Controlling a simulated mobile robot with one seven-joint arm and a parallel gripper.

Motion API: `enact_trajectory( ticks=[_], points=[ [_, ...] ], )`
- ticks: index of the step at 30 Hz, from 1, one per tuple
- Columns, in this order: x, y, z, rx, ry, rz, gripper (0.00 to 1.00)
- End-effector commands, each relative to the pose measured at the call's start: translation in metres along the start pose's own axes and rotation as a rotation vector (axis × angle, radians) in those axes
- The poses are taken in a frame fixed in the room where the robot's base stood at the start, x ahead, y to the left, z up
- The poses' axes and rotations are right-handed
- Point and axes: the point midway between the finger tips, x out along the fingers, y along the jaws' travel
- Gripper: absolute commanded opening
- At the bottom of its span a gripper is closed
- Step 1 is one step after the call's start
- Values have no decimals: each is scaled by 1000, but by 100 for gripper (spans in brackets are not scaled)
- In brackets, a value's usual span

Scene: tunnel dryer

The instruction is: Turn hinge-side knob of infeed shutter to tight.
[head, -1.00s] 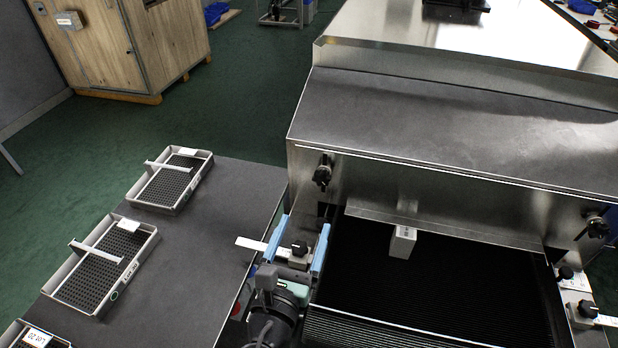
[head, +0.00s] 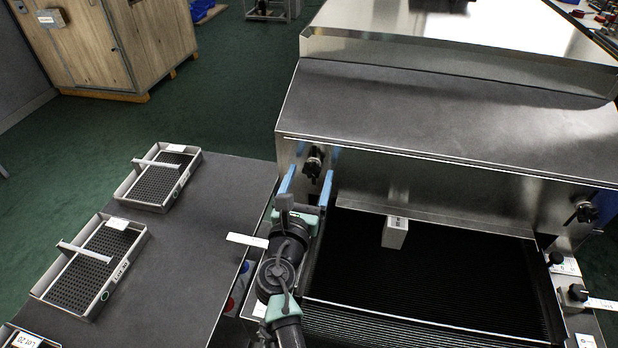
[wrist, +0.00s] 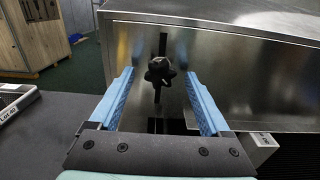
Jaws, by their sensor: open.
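A black lobed knob (head: 314,163) sits on a slotted bracket at the left end of the steel shutter front (head: 440,180). A similar dark knob (head: 585,212) sits at the right end. I cannot tell from the frames which end is the hinge side. My gripper (head: 309,177) is open and empty, pointing at the left knob. In the wrist view the left knob (wrist: 160,70) shows between the two blue fingers, slightly beyond their tips, on a vertical dark slot. No contact is visible.
Smaller knobs (head: 578,292) stand on the right rail. A grey table (head: 190,260) with trays (head: 98,258) is at left.

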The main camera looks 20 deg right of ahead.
Motion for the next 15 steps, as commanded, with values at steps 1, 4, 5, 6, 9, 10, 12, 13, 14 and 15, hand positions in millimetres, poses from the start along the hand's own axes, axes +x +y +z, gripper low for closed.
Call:
enact_trajectory(
  ticks=[1,4,5,6,9,10,12,13,14,15],
  points=[
    [0,0,0,0,0,0,81],
    [0,0,0,0,0,0,72],
    [0,0,0,0,0,0,67],
    [0,0,0,0,0,0,59],
    [0,0,0,0,0,0,41],
    [0,0,0,0,0,0,36],
    [0,0,0,0,0,0,23],
    [0,0,0,0,0,0,18],
    [0,0,0,0,0,0,13],
    [0,0,0,0,0,0,5]
  ],
)
